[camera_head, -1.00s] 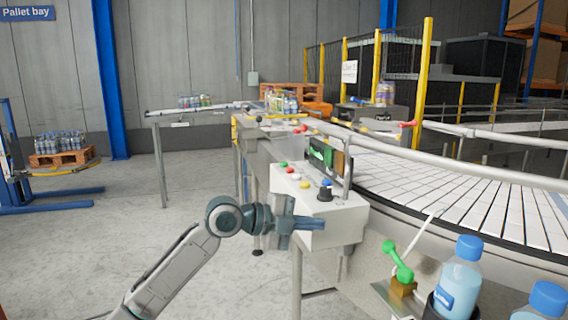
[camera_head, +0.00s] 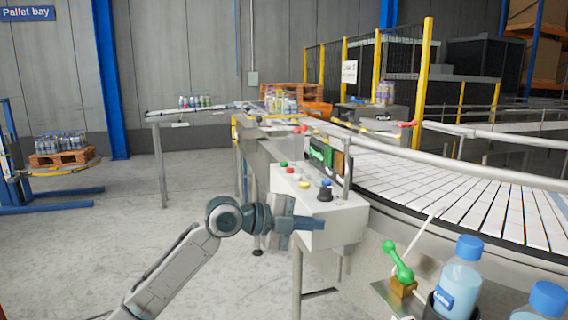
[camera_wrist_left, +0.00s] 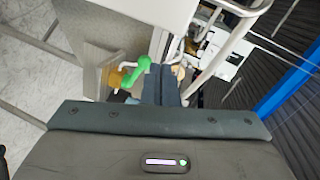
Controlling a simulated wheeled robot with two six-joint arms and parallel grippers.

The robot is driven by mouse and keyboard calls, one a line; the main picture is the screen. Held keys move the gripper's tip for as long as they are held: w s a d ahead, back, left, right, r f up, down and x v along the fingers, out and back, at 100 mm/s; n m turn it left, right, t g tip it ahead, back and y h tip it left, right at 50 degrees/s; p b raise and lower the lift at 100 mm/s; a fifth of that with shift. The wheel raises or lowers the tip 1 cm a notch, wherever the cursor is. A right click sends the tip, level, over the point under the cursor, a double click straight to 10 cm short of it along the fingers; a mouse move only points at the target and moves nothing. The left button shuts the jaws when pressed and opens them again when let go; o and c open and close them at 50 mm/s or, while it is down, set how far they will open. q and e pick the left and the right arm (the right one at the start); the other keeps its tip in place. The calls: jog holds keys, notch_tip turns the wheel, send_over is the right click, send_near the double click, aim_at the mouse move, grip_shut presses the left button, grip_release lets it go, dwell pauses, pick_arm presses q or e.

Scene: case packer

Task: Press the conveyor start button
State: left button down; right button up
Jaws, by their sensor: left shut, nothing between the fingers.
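The control box (camera_head: 318,218) is pale grey and stands beside the conveyor in the head view. On its sloped top are a green button (camera_head: 283,164), a red button (camera_head: 289,170), a white button (camera_head: 295,177), a yellow button (camera_head: 304,184) and a dark knob (camera_head: 325,194) with a blue part. No label readable here names the start button. My left gripper (camera_head: 320,224) is shut and empty, in front of the box's near face and below the buttons. Whether it touches the box I cannot tell. Its closed fingers also show in the left wrist view (camera_wrist_left: 161,85).
The conveyor (camera_head: 460,190) curves away at the right behind a rail. A green-handled lever (camera_head: 399,262) and blue-capped bottles (camera_head: 462,275) stand at the lower right.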

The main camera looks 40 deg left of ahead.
dwell(0.6)
pick_arm(q)
jog(key=s+d+f+n+g+y, duration=0.1)
jog(key=s+d+f+n, duration=0.15)
jog(key=f, duration=0.55)
jog(key=s+d+f+n+g+y, duration=0.1)
jog(key=s+f+n+y, duration=0.15)
jog(key=f, duration=0.65)
jog(key=s+d+f+n+g+y, duration=0.15)
jog(key=s+f+n, duration=0.25)
jog(key=f, duration=0.4)
jog(key=s+f+n+g+y, duration=0.45)
jog(key=s+f+n, duration=0.75)
jog(key=s+f, duration=0.7)
jog(key=s+a+f, duration=0.1)
jog(key=s+f, duration=0.3)
jog(key=f, duration=0.8)
jog(key=s+a+f+n+g, duration=0.1)
jog(key=s+f, duration=0.3)
jog(key=f, duration=0.8)
jog(key=s+a+f+g, duration=0.1)
jog(key=s+f, duration=0.3)
jog(key=f, duration=0.8)
jog(key=shift+s+n+y, duration=0.3)
jog(key=shift+s+y, duration=0.05)
jog(key=shift+y, duration=0.1)
jog(key=shift+a+r, duration=0.1)
